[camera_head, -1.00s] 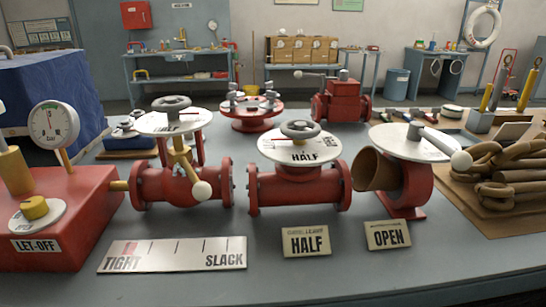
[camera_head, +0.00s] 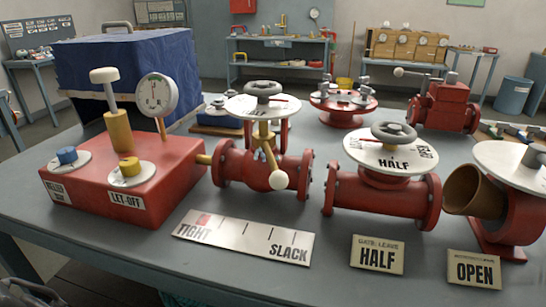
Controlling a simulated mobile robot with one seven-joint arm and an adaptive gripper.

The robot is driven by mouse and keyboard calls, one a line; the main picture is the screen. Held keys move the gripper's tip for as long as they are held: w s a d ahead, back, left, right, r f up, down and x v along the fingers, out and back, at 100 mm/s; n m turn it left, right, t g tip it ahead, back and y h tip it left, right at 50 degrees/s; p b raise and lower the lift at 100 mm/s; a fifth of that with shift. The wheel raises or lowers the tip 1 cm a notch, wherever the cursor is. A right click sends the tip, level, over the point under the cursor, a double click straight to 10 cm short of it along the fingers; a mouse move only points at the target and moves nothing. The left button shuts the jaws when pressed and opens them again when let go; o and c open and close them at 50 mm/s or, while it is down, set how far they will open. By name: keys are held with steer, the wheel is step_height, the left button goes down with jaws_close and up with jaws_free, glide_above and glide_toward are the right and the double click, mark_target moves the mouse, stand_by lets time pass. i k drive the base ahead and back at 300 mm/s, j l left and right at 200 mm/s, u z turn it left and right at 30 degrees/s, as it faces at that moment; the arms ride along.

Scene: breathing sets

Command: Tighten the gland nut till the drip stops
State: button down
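A red flanged valve (camera_head: 250,168) stands on the bench left of centre, with a grey handwheel (camera_head: 263,90) above a white round dial (camera_head: 262,107). A brass gland piece with a lever ending in a white ball (camera_head: 278,180) sits on its front, the ball hanging low. A plate marked TIGHT to SLACK (camera_head: 243,238) lies in front, with a red patch at the TIGHT end. I cannot make out any drip. A dark mechanical part (camera_head: 20,292), apparently my gripper, is cut off in the lower left corner, away from the valve; its fingers are not clear.
Left of the valve is a red pump box (camera_head: 120,185) with a gauge (camera_head: 156,95), a brass plunger and two knobs. To the right stand a gate valve (camera_head: 383,190) with a HALF card and a valve with an OPEN card (camera_head: 474,269). A blue covered box (camera_head: 125,65) stands behind.

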mark_target(279, 180)
steer(key=k+j+z, duration=0.15)
steer(key=j+z, duration=0.2)
steer(key=k+j+z, duration=0.15)
steer(key=z, duration=0.2)
steer(key=k+j+z, duration=0.35)
steer(key=i+l, duration=0.1)
